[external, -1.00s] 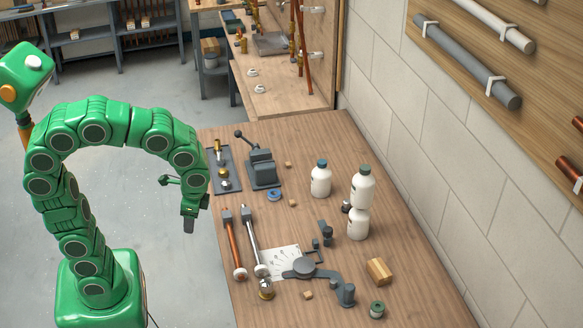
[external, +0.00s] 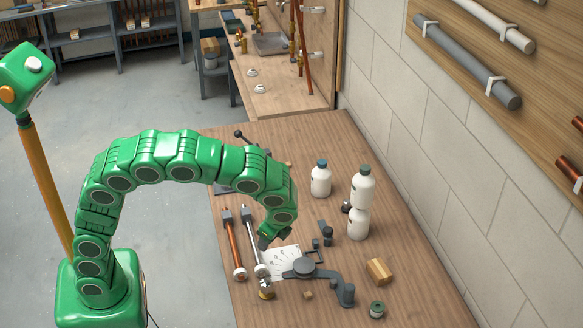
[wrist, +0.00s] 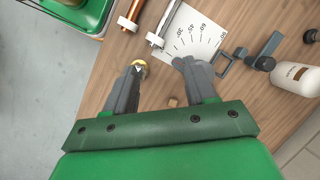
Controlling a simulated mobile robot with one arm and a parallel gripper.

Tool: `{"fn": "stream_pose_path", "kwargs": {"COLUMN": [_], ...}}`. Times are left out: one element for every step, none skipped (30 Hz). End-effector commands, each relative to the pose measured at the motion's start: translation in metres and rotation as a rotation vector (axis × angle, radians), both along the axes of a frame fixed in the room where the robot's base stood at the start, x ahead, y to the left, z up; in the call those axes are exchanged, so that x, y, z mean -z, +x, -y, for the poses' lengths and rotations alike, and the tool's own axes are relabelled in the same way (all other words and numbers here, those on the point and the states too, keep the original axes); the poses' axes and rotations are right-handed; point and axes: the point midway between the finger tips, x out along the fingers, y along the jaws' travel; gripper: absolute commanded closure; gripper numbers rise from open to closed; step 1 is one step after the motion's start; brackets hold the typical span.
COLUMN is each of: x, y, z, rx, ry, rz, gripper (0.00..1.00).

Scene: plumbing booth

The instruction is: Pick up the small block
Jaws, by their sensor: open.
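A small wooden block (external: 307,295) lies on the workbench near its front, beside the grey bending tool (external: 305,268). In the wrist view a small wooden block (wrist: 173,101) shows on the bench in the gap between my two fingers, close to the palm in the picture. My gripper (wrist: 160,68) is open and empty, above the bench. In the external view my gripper (external: 265,241) is over the white angle sheet's left edge, behind and left of the small block.
A brass fitting (wrist: 139,68) is by my left fingertip in the wrist view. Two pipes with white ends (external: 236,250) lie left of the sheet (external: 283,262). A larger wood block (external: 379,271), a green-topped jar (external: 377,309) and white bottles (external: 358,222) stand to the right.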

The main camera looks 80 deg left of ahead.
Motion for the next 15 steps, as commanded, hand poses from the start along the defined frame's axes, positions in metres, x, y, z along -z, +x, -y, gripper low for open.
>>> {"fn": "stream_pose_path", "kwargs": {"x": [0.008, 0.012, 0.016, 0.019, 0.024, 0.030, 0.034, 0.038, 0.043, 0.047, 0.053, 0.060, 0.064, 0.068, 0.073], "y": [0.010, 0.015, 0.022, 0.027, 0.032, 0.038, 0.043, 0.048, 0.054, 0.058, 0.062, 0.068, 0.071, 0.075, 0.080], "z": [0.007, 0.011, 0.017, 0.021, 0.026, 0.032, 0.036, 0.041, 0.048, 0.053, 0.058, 0.065, 0.070, 0.075, 0.082], "rx": [0.031, 0.050, 0.077, 0.096, 0.115, 0.141, 0.161, 0.181, 0.209, 0.228, 0.249, 0.275, 0.294, 0.313, 0.338], "ry": [0.004, 0.005, 0.007, 0.008, 0.010, 0.012, 0.013, 0.013, 0.013, 0.013, 0.014, 0.015, 0.015, 0.014, 0.014], "rz": [-0.010, -0.015, -0.018, -0.023, -0.028, -0.037, -0.041, -0.045, -0.049, -0.054, -0.061, -0.069, -0.074, -0.077, -0.082], "gripper": [0.45, 0.45, 0.45, 0.45, 0.45, 0.45, 0.45, 0.45, 0.45, 0.45, 0.45, 0.45, 0.45, 0.45, 0.45]}}
